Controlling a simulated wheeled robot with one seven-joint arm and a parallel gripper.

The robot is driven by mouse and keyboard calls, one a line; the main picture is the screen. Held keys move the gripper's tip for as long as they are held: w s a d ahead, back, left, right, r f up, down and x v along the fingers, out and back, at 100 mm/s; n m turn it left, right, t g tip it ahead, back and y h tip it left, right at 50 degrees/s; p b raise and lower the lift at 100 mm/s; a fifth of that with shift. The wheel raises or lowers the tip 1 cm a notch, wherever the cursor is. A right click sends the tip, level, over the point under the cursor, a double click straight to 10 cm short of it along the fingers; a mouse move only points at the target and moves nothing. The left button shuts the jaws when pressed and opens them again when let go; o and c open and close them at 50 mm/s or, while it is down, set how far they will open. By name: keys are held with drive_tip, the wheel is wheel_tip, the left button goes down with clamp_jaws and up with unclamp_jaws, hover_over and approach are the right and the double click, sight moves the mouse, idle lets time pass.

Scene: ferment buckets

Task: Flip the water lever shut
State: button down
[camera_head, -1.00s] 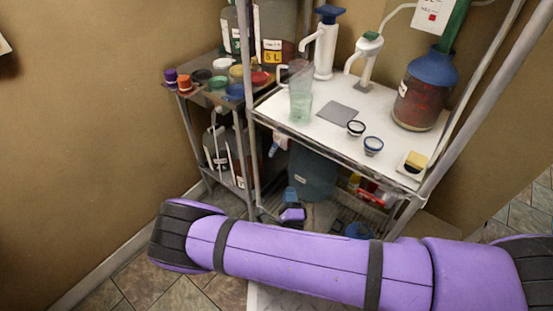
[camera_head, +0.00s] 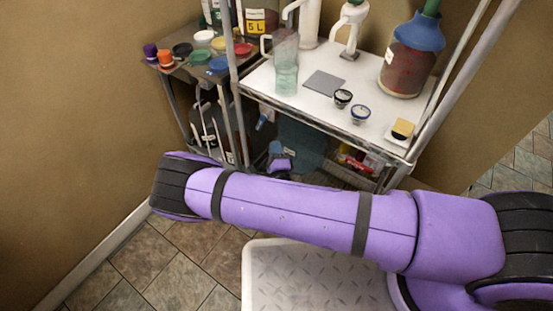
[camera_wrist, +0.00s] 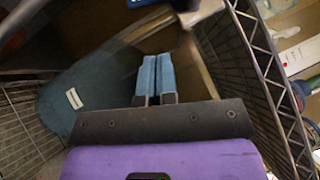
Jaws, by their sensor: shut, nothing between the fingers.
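A small tap with a blue lever (camera_head: 265,118) hangs under the front left of the white shelf, in the head view. I cannot tell its exact lever angle. My gripper (camera_head: 276,148) is just below it, inside the rack, with a visible gap. In the wrist view my gripper's blue fingers (camera_wrist: 155,75) are pressed together, empty, pointing up the picture. A dark blue piece (camera_wrist: 150,3) is cut off at the top edge ahead of the fingertips; it may be the lever.
A teal bucket (camera_wrist: 85,95) with a white label stands left of my fingers. Wire rack sides (camera_wrist: 260,75) close in on the right. The white shelf (camera_head: 290,108) above carries a clear pitcher (camera_head: 286,65) and a red-filled jar (camera_head: 408,70).

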sight(262, 122)
drive_tip(key=w+a+r, duration=0.2)
drive_tip(key=w+a, duration=0.1)
drive_tip(key=w, duration=0.1)
drive_tip(key=shift+w, duration=0.4)
